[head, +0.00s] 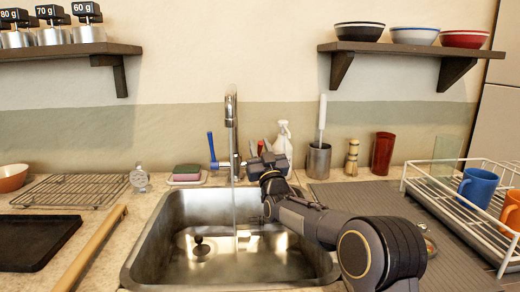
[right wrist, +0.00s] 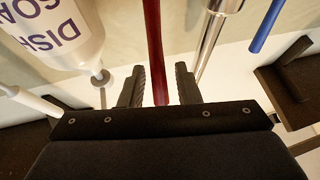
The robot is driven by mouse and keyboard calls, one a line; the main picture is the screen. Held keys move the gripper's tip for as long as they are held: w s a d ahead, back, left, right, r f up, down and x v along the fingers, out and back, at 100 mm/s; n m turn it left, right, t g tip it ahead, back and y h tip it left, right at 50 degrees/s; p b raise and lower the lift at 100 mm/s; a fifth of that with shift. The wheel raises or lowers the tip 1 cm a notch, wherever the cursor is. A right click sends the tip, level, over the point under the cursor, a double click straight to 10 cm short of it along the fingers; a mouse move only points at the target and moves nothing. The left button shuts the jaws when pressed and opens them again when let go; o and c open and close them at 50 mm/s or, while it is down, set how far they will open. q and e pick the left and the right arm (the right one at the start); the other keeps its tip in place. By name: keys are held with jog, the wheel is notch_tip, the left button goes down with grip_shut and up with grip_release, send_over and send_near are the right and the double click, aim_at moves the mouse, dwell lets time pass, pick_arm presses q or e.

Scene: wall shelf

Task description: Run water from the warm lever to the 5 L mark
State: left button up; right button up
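The tap (head: 231,125) stands behind the steel sink (head: 150,240), and a thin stream of water (head: 234,205) falls from it. A blue lever (head: 212,150) stands at the tap's left. A red lever (head: 260,147) stands at its right, mostly hidden by my right gripper (head: 266,163). In the right wrist view the red lever (right wrist: 154,45) passes between the two spread fingers of my right gripper (right wrist: 159,85), with gaps on both sides. I see no 5 L mark, and the water level is unclear. My left gripper is out of view.
A soap bottle (right wrist: 58,30) is close beside my right gripper. A sponge (head: 187,172) is left. A dish rack (head: 425,198) with mugs is far right.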

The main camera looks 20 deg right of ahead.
jog(key=v, duration=0.8)
jog(key=shift+b, duration=0.35)
jog(key=shift+r, duration=0.1)
